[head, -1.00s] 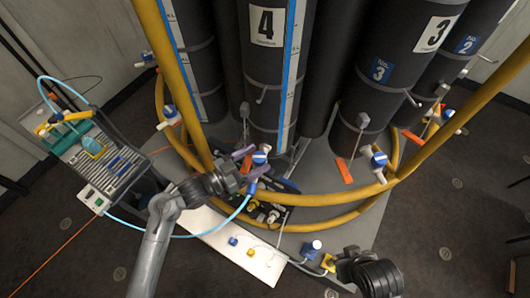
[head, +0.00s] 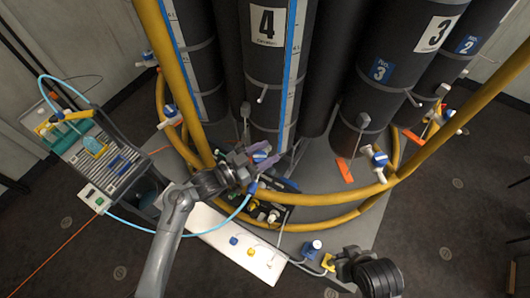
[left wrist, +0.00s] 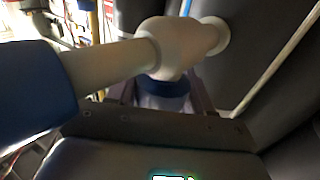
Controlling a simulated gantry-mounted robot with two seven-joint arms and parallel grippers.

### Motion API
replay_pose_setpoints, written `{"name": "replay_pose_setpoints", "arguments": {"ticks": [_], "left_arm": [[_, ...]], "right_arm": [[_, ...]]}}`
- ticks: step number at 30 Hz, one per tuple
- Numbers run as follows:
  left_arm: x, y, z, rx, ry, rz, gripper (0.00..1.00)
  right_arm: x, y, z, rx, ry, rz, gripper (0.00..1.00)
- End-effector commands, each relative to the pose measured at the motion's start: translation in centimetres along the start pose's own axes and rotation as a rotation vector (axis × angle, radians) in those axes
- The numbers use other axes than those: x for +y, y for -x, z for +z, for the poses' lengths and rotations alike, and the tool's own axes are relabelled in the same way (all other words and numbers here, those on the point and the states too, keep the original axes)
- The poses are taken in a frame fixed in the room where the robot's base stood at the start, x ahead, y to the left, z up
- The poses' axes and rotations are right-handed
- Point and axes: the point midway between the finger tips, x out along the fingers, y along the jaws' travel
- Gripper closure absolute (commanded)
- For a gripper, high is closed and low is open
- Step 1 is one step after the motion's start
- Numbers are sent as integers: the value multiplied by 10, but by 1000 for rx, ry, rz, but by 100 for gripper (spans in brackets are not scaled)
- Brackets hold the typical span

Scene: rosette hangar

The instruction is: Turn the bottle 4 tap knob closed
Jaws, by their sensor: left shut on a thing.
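The bottle 4 (head: 252,75) is a tall dark cylinder with a white "4" label. Its tap (head: 261,156), white with blue parts, sits low in front of it. In the left wrist view the white tap body (left wrist: 172,42) crosses the top, with its blue knob (left wrist: 163,88) below it. My left gripper (head: 258,163) is at this tap, with its fingers on both sides of the knob, shut on it. The wrist view also shows the fingers (left wrist: 163,97) beside the knob, partly hidden behind it. My right gripper (head: 345,266) is low at the right; its jaws are unclear.
A yellow hoop rail (head: 320,198) and upright yellow posts (head: 460,118) surround the bottles. A white board (head: 215,232) with small fittings lies in front. A grey cart (head: 100,155) with a blue hose stands at the left. Another blue-and-white tap (head: 378,160) is to the right.

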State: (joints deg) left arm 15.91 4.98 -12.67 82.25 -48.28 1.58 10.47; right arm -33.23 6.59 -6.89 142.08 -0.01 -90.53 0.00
Motion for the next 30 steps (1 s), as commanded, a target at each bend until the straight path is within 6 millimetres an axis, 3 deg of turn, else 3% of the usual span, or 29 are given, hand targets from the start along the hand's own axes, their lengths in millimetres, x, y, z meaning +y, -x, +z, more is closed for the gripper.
{"name": "replay_pose_setpoints", "arguments": {"ticks": [5, 15, 26, 27, 30], "left_arm": [[-1, 0, 1, 1, -3, 19, 80], [3, 0, 3, 2, -5, 242, 80], [5, 1, 0, 0, 1, 273, 80], [5, 1, 0, 0, 1, 273, 48], [5, 1, 0, 0, 1, 273, 32]], "right_arm": [[0, -3, 1, 1, 1, 1, 100], [1, -32, 11, -1, 8, 7, 100], [1, -32, 10, -1, 7, 6, 100], [1, -32, 10, -1, 7, 6, 100], [0, -32, 10, -1, 5, 4, 100]]}}
